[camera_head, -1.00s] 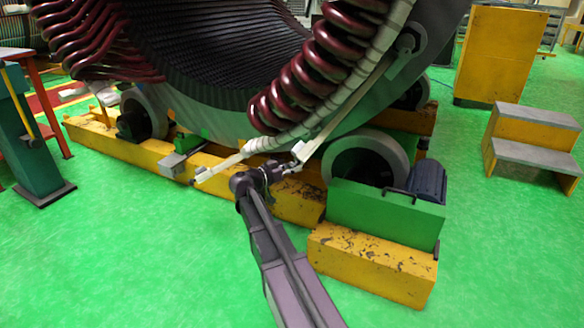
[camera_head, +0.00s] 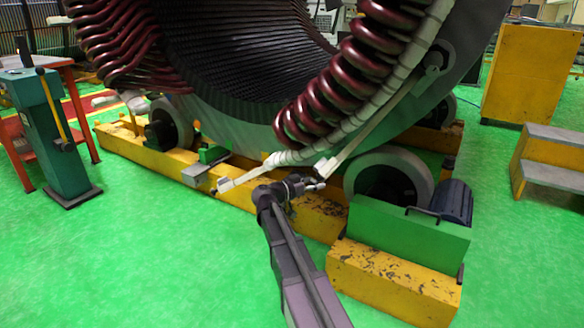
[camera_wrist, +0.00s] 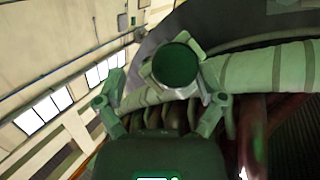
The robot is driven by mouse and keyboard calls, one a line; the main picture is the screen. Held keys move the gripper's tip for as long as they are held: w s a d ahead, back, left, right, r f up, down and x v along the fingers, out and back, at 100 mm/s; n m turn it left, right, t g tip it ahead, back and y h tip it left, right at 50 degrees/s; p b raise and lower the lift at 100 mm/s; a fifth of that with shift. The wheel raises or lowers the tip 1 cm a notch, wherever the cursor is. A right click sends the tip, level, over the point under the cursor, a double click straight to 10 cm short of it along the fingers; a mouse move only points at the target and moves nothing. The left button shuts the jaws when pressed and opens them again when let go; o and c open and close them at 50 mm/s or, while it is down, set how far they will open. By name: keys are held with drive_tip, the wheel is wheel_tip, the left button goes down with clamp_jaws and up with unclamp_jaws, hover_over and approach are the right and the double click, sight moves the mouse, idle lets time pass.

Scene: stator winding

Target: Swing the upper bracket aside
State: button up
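A pale bar-like bracket (camera_head: 375,127) slants down along the face of the stator in the head view. Its upper end is near a round boss on the ring, and its lower end is just above my gripper. My gripper (camera_head: 316,186) is at the end of my dark arm, low in front of the stator.
Dark red coils (camera_head: 345,80) hang around the stator bore. Below are a yellow base beam (camera_head: 150,150), rollers (camera_head: 392,180) and a green block (camera_head: 395,228). A green post (camera_head: 50,130) stands left, yellow-sided steps (camera_head: 555,160) right. The green floor in front is mostly clear.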

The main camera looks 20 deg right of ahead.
drive_tip(key=shift+w+d+f+m+g+b, duration=0.15)
drive_tip(key=shift+w+d+f+m+b, duration=0.05)
drive_tip(key=shift+w+f+b, duration=0.6)
drive_tip(key=shift+w+d+f+m+g+b, duration=0.2)
drive_tip(key=shift+w+f+b, duration=0.35)
drive_tip(key=shift+b, duration=0.3)
drive_tip(key=s+a, duration=0.2)
drive_tip(key=a, duration=1.1)
drive_tip(key=s+a+r+n+g+y+p, duration=0.1)
drive_tip(key=s+r+n+y+p, duration=0.4)
drive_tip(key=p, duration=1.5)
drive_tip(key=s+a+r+n+g+y+p, duration=0.1)
drive_tip(key=s+a+r+n+y+p, duration=0.2)
drive_tip(key=s+r+p, duration=1)
drive_tip(key=shift+s+r+n+y+p, duration=0.2)
drive_tip(key=shift+r+n+y+p, duration=1.4)
drive_tip(key=shift+r+y+p, duration=1.5)
drive_tip(key=shift+f+h+p, duration=0.5)
drive_tip(key=shift+f+p, duration=0.05)
drive_tip(key=shift+f, duration=0.15)
